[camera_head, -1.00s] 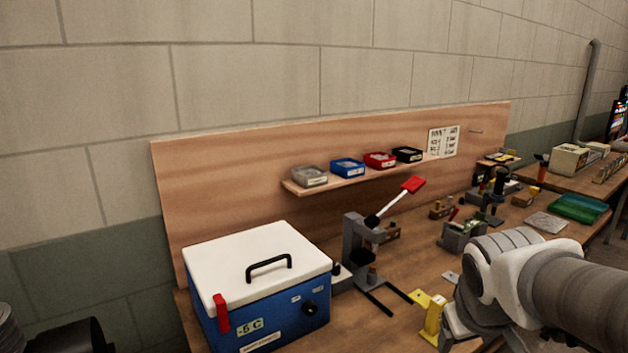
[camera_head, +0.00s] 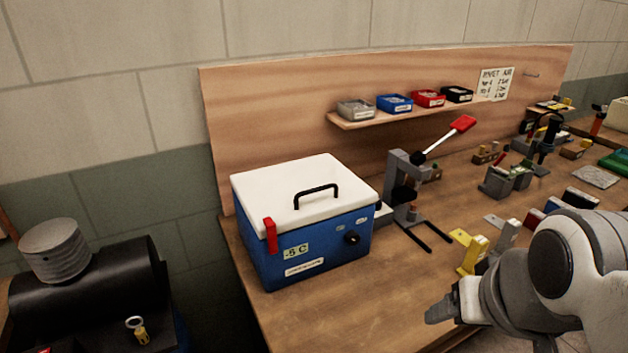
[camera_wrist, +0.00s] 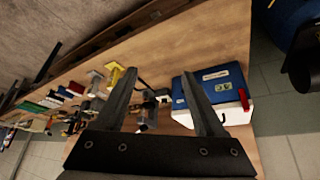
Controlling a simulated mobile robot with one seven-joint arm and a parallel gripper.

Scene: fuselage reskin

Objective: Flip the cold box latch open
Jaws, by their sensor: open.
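The cold box (camera_head: 310,250) is a blue chest with a white lid (camera_head: 300,180) and a black lid handle, standing at the left end of the bench. The lid is down. Its red latch (camera_head: 270,235) lies upright against the front left, across the lid edge. In the wrist view the box (camera_wrist: 222,88) is at the right, with the red latch (camera_wrist: 244,100) at its far right side. My gripper (camera_head: 440,312) is at the bench's front edge, right of the box and apart from it. In the wrist view its two fingers (camera_wrist: 157,85) are spread with nothing between them.
A lever press (camera_head: 405,185) with a red-tipped handle stands right of the box. Yellow and grey brackets (camera_head: 475,255) stand near my arm. A shelf (camera_head: 400,115) holds several small bins. A black machine (camera_head: 90,290) stands left of the bench. The bench in front of the box is clear.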

